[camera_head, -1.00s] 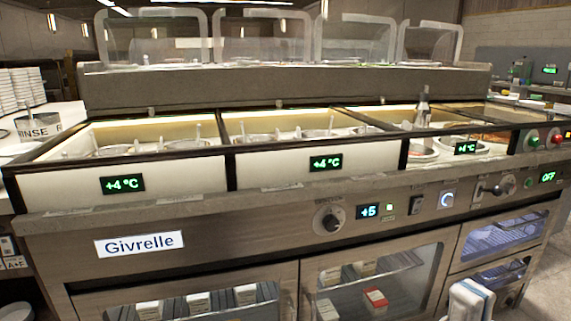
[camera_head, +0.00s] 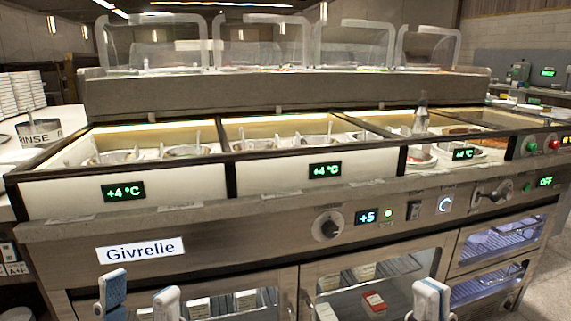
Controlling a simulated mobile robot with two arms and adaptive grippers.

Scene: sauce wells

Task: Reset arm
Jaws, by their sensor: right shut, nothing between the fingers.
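My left gripper (camera_head: 140,284) shows at the bottom left, in front of the counter's lower doors. Its two fingers are apart with nothing visible between them. My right gripper (camera_head: 431,291) shows at the bottom, right of the middle, with its fingers together and nothing held. Only the finger ends of both show; the rest is below the picture edge. Both are apart from the wells on top of the counter.
The Givrelle counter (camera_head: 230,230) fills the view, with sauce wells (camera_head: 112,156) along its top. A bottle (camera_head: 421,120) stands at the right wells. A rinse container (camera_head: 39,133) and stacked plates (camera_head: 22,92) are at the left. Clear floor (camera_head: 549,265) shows at the right.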

